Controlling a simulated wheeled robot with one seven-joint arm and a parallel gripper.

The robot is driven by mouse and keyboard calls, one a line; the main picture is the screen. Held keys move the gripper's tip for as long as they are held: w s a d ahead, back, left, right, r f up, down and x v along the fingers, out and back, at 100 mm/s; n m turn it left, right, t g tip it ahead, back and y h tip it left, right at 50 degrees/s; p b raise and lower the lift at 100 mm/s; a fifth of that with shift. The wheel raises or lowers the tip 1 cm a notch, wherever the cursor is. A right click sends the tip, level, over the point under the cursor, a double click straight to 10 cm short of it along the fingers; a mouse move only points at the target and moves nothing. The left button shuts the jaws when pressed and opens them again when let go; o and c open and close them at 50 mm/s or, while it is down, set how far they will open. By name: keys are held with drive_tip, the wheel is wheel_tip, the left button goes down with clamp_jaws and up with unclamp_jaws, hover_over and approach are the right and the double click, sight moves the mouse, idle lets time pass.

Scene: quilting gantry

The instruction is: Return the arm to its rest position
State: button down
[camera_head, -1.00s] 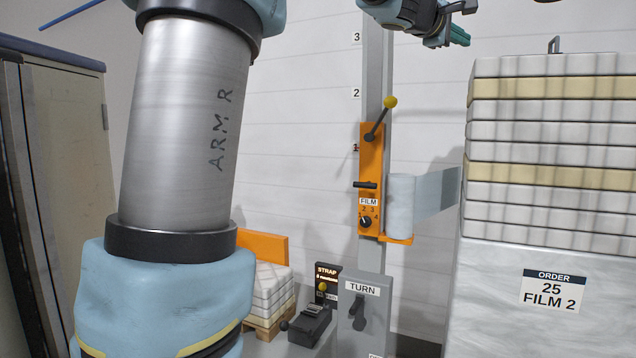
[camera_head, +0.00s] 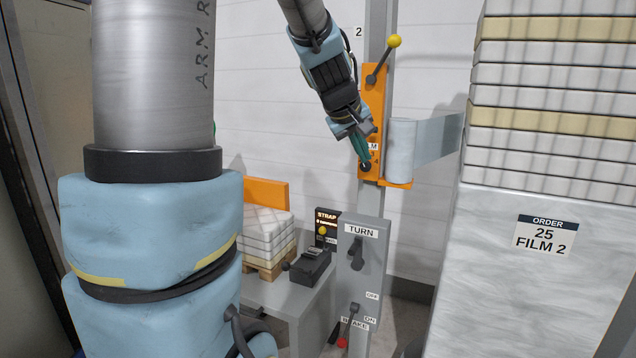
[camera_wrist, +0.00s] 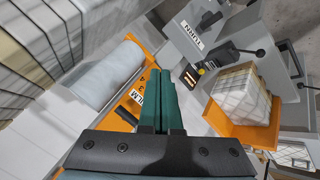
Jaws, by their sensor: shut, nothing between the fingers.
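My gripper (camera_head: 361,150) hangs at upper centre of the head view, pointing down in front of the orange film panel (camera_head: 372,90). Its green fingers are together with nothing between them; they also show closed in the wrist view (camera_wrist: 161,80). In the head view the fingertips overlap the film dial and part of the FILM label; I cannot tell whether they touch. My large grey and blue arm link (camera_head: 150,230), marked ARM R, fills the left of the head view.
A film roll (camera_head: 401,150) stretches film to the wrapped stack (camera_head: 480,270) at right. A lever with a yellow knob (camera_head: 394,41) sticks out above. A grey TURN box (camera_head: 362,275) stands below, beside the STRAP station (camera_head: 327,222) and a small pallet stack (camera_head: 268,240).

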drive_tip(key=s+a+f+m+g+y, duration=0.4)
drive_tip(key=s+a+f, duration=1.2)
drive_tip(key=s+f, duration=0.1)
drive_tip(key=shift+s+a+g+y, duration=0.25)
drive_tip(key=shift+s+g+y, duration=0.05)
drive_tip(key=shift+s+g, duration=0.1)
drive_tip(key=shift+d, duration=0.1)
